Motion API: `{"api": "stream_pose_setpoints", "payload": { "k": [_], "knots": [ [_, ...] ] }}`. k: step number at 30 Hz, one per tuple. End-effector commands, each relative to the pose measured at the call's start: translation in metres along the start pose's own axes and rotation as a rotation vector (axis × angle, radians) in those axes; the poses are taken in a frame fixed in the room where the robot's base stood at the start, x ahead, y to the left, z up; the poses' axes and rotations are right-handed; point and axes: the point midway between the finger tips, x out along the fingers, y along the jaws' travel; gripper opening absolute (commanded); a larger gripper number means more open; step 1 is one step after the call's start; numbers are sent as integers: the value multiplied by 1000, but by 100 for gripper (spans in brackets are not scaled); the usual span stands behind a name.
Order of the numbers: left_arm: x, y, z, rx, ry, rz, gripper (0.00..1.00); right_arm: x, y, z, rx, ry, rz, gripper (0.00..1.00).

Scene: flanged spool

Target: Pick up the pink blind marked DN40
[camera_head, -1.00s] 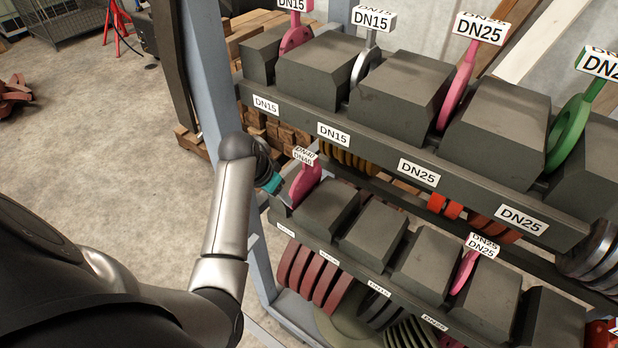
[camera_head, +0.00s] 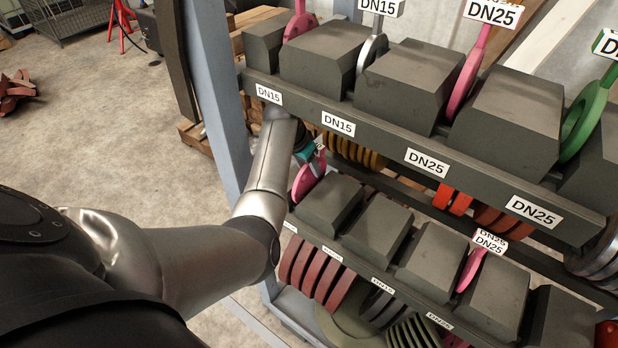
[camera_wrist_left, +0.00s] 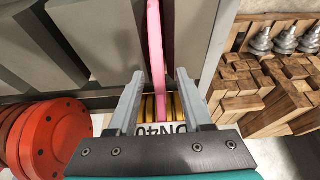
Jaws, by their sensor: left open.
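The pink blind (camera_head: 308,178) stands upright in a slot at the left end of the lower rack shelf. In the left wrist view the pink blind (camera_wrist_left: 155,45) is a thin edge-on plate. Its white tag marked DN40 (camera_wrist_left: 160,128) sits close to my gripper's base, partly cut off. My left gripper (camera_wrist_left: 159,78) is open, with one finger on each side of the blind's handle; contact is not visible. In the head view the left gripper (camera_head: 310,152) is at the blind's top, its fingers mostly hidden. My right gripper is not in view.
Dark blocks (camera_head: 330,203) flank the slots. The upper shelf rail (camera_head: 385,140) overhangs just above my left gripper. A blue-grey rack post (camera_head: 218,100) stands left of it. Another pink blind, tagged DN25 (camera_head: 490,242), stands further right on the lower shelf.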

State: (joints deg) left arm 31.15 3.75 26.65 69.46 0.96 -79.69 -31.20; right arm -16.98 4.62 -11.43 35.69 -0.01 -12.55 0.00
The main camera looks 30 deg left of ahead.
Motion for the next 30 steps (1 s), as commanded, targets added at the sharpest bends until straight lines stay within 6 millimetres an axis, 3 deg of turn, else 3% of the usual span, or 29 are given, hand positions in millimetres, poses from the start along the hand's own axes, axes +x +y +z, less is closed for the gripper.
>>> {"api": "stream_pose_setpoints", "payload": {
  "k": [4,14,27,30],
  "knots": [
    [15,0,1,0,-1,0,50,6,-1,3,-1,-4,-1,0],
    [17,0,1,0,0,-1,49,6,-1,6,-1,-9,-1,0],
    [17,0,1,0,0,0,0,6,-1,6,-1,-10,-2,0],
    [17,0,1,0,0,0,0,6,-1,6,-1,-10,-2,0]
  ]
}}
